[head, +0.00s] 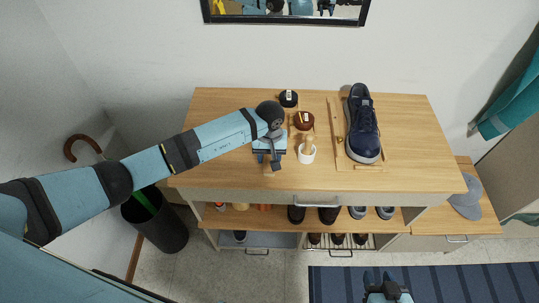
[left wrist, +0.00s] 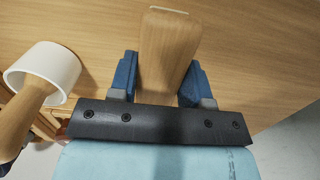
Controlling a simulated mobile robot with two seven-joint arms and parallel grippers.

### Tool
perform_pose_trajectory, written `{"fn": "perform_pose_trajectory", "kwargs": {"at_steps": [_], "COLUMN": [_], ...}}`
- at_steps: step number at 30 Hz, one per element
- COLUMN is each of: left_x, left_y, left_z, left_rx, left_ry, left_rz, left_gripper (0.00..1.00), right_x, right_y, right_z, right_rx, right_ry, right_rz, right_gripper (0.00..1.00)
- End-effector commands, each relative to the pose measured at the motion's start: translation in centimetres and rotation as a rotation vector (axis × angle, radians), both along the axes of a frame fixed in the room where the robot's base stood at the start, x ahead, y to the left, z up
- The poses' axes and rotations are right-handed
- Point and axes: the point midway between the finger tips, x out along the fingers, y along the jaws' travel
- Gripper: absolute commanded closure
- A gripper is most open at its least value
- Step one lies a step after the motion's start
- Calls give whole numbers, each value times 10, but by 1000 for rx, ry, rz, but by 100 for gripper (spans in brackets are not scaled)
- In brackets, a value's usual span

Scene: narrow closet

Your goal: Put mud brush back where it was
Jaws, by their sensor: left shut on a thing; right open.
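My left gripper (head: 269,164) is over the left-middle of the wooden cabinet top. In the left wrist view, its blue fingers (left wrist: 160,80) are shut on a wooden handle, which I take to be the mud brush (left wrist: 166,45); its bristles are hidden. A bit of the handle shows below the fingers in the head view (head: 269,173). To the right stands a white cup (head: 308,156) with another wooden-handled tool (head: 309,142) upright in it; the cup also shows in the left wrist view (left wrist: 60,68). My right gripper (head: 388,291) is open and empty at the bottom edge, away from the cabinet.
A dark blue shoe (head: 362,125) stands on a wooden tray (head: 340,150) on the right. A black round tin (head: 288,99) and a brown round item (head: 304,120) sit behind the cup. Shoes fill shelves below. The cabinet top's far right (head: 415,140) is clear.

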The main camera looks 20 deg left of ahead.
Motion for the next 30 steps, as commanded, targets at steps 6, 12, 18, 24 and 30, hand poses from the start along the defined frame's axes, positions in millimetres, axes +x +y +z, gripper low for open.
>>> {"fn": "perform_pose_trajectory", "kwargs": {"at_steps": [6,12,18,24,30], "left_x": [0,0,3,6,8], "left_y": [0,0,1,2,2], "left_z": [0,1,19,63,101], "left_rx": [0,0,0,1,1], "left_ry": [0,0,-5,-6,-3], "left_rz": [0,0,-1,-2,-1], "left_gripper": [30,30,30,30,30], "right_x": [0,0,1,0,-1], "right_y": [0,1,1,3,6], "right_z": [-1,2,1,-12,-21], "right_rx": [1,2,3,5,7], "right_ry": [1,0,-6,0,6], "right_rz": [0,1,2,4,11], "right_gripper": [57,57,57,57,57]}}
